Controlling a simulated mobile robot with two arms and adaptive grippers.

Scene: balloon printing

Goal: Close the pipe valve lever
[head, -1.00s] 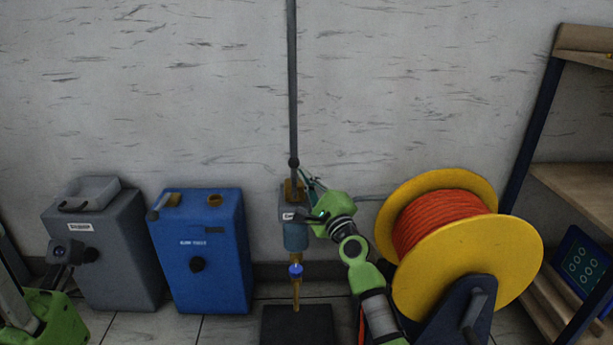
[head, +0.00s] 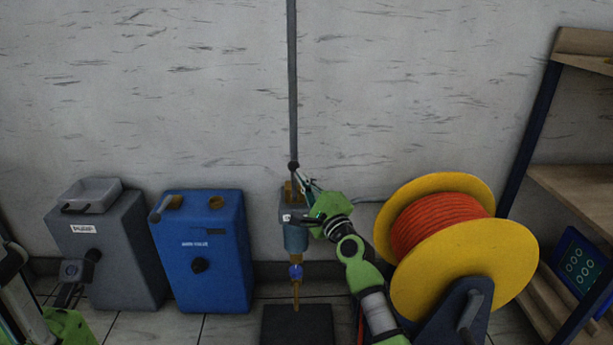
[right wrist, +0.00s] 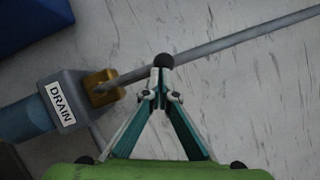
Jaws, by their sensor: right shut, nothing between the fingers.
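The valve lever is a short grey rod with a black ball knob (right wrist: 165,60) at its end. It rises from a brass fitting (right wrist: 103,87) on a grey valve body (right wrist: 62,103) labelled DRAIN. In the head view the knob (head: 293,166) is at the top and the lever looks upright, in line with the thin grey pipe. My right gripper (right wrist: 160,84) is shut and empty, its tips close beside the lever just below the knob; I cannot tell whether they touch. My left gripper is partly in view at the lower left (head: 70,326), its fingers unclear.
A yellow reel (head: 468,254) with orange hose stands right of the valve, close to my right arm. A blue box (head: 215,265) and a grey box (head: 120,265) stand to the left. A wooden shelf (head: 570,185) is at the far right. The wall is behind.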

